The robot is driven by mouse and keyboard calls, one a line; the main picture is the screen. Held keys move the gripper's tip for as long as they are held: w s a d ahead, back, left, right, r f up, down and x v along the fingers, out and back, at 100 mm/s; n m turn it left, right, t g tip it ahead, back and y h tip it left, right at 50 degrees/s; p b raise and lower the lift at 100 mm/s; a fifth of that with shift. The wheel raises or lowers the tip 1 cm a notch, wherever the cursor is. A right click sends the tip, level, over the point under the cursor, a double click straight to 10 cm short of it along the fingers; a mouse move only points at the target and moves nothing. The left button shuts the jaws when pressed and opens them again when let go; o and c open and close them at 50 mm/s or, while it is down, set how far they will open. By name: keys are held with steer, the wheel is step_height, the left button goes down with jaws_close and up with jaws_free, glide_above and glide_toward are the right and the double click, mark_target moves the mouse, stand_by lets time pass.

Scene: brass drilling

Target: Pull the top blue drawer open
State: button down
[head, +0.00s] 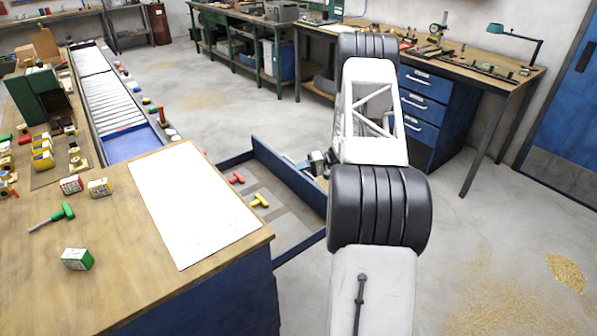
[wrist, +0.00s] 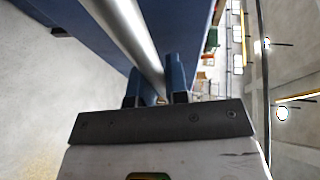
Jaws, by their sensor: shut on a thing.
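The top blue drawer (head: 285,176) stands pulled out from the blue workbench (head: 235,295) in the head view. Its inside shows, with a red T-shaped piece (head: 236,178) and a yellow T-shaped piece (head: 260,201) lying in it. My gripper (head: 314,163) is at the outer side of the drawer front, partly hidden by my arm. In the wrist view, the two fingers of my gripper (wrist: 155,90) are shut on a round metal handle bar (wrist: 130,30). The blue drawer front (wrist: 185,25) runs alongside the bar.
The bench top holds a white sheet (head: 193,200), small boxes (head: 77,259) and a green-handled tool (head: 55,217). A roller conveyor (head: 112,105) lies behind. Another bench with blue drawers (head: 425,105) stands at the back right. The floor (head: 490,230) on the right is clear except for shavings (head: 566,272).

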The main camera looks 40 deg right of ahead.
steer(key=c, duration=1.1)
jaws_free()
steer(key=shift+c, duration=0.2)
steer(key=v, duration=0.7)
steer(key=shift+d, duration=0.35)
steer(key=shift+s, duration=0.1)
steer(key=shift+r, duration=0.15)
